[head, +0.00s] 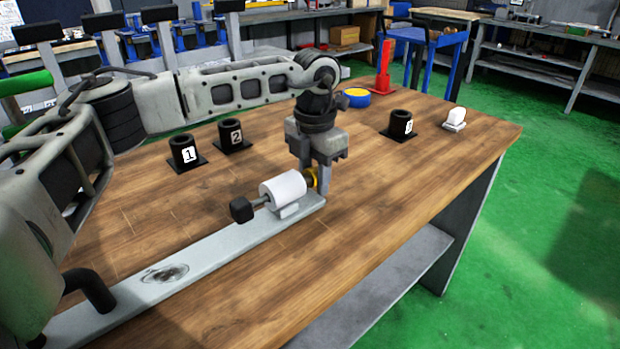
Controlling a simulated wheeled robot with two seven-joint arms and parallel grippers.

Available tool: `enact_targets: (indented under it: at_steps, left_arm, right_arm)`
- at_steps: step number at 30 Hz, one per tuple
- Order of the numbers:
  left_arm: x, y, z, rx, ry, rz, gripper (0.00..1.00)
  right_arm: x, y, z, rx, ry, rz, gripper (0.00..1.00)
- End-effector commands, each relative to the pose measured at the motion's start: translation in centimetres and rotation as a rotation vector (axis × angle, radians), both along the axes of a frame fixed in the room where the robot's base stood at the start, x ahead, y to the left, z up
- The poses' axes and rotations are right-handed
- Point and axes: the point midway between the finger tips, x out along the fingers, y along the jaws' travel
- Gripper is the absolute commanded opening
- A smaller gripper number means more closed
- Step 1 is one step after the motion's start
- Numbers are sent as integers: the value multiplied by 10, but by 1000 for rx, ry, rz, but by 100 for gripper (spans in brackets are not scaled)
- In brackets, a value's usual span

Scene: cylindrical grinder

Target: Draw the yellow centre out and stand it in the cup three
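A yellow centre (312,178) shows as a small ring at the right end of the white cylindrical headstock (283,189) on the long grey bed (210,247). My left gripper (318,182) points down right at the yellow centre, with one finger in plain view just to its right. The other finger is mostly hidden, so I cannot tell whether the fingers touch the centre. Cup three (400,124), black on a square base, stands at the back right with its label turned partly away. My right gripper is not in view.
Cups one (183,153) and two (231,135) stand at the back left. A blue and yellow round item (355,98), a red post (383,72) and a white block (455,117) stand along the back. The table's right front is clear.

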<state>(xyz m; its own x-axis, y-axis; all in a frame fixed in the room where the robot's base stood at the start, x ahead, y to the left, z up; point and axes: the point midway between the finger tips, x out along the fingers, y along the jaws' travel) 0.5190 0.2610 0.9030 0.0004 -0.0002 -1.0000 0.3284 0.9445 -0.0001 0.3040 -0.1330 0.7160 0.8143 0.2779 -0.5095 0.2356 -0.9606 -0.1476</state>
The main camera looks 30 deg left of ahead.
Motion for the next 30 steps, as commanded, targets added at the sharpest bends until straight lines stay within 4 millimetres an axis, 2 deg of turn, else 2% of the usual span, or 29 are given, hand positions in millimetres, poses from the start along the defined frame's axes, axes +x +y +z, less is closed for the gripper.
enact_targets:
  at_steps: [1,2,10,11,30]
  left_arm:
    - [0,0,0,0,0,0,13]
    - [0,0,0,0,0,0,5]
    - [6,-2,2,-1,-2,1,5]
    - [7,-2,2,-1,-2,1,0]
    - [37,-13,2,-2,-2,0,0]
  right_arm:
    - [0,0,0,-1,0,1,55]
    - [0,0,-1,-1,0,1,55]
    - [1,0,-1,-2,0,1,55]
    - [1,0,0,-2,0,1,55]
    - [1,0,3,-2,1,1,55]
